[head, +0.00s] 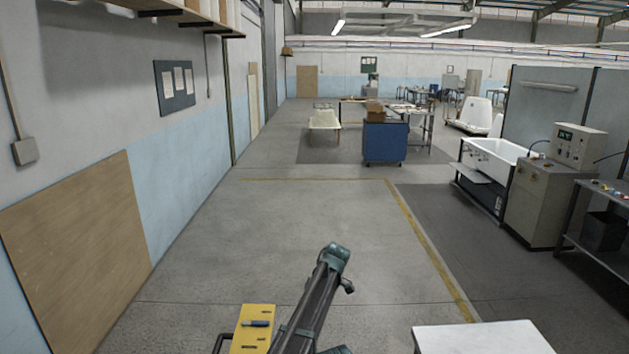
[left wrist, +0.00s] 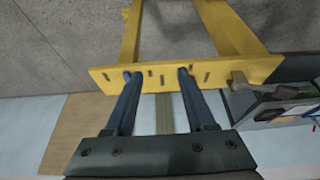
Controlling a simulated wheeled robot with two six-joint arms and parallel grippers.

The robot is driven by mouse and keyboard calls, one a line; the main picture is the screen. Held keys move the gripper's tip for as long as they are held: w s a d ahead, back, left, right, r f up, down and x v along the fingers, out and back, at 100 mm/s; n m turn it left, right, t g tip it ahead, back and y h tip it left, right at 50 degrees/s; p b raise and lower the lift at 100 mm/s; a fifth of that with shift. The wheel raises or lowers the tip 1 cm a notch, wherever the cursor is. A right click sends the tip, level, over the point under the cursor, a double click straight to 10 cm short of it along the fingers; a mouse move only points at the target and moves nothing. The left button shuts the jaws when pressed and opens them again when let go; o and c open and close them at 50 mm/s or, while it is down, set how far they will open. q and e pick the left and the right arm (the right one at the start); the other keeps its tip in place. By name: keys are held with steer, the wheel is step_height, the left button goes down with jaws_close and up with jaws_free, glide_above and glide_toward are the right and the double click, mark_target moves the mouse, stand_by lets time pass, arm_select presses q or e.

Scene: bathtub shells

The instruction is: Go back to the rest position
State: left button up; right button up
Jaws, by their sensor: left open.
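My left gripper (left wrist: 157,72) shows in the left wrist view with its two dark blue fingers spread apart and nothing held between them. Its fingertips overlap a yellow slotted board (left wrist: 218,74) in that view; I cannot tell whether they touch it. A brownish-grey peg-like piece (left wrist: 238,80) sits at the right end of the board. In the head view one of my arms rises from the bottom middle, and its gripper cannot be made out. Beside it is a yellow panel (head: 254,343) with a small dark tool (head: 257,323) on it. My right gripper is in neither view.
A white tabletop (head: 480,338) is at the bottom right. A white bathtub (head: 497,158) stands by a grey control cabinet (head: 540,205) at the right. A blue cart (head: 385,142) is farther back. The wall with a wooden panel (head: 78,245) runs along the left. The floor ahead is clear.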

arm_select(q)
steer(key=s+a+f+m+h, duration=0.1)
steer(key=s+a+m, duration=0.45)
steer(key=s, duration=0.45)
steer(key=s+a+m+h, duration=0.2)
steer(key=s+a+m, duration=0.2)
steer(key=s+m, duration=0.5)
steer(key=s+a+f+m+h, duration=0.1)
steer(key=s+a+m, duration=0.35)
steer(key=s, duration=0.75)
steer(key=s+d+f+m+b, duration=0.3)
steer(key=s+d+f+b, duration=0.2)
steer(key=d+f+b, duration=0.4)
steer(key=shift+d+y+b, duration=0.3)
steer(key=shift+d+y, duration=0.1)
steer(key=shift+d, duration=0.4)
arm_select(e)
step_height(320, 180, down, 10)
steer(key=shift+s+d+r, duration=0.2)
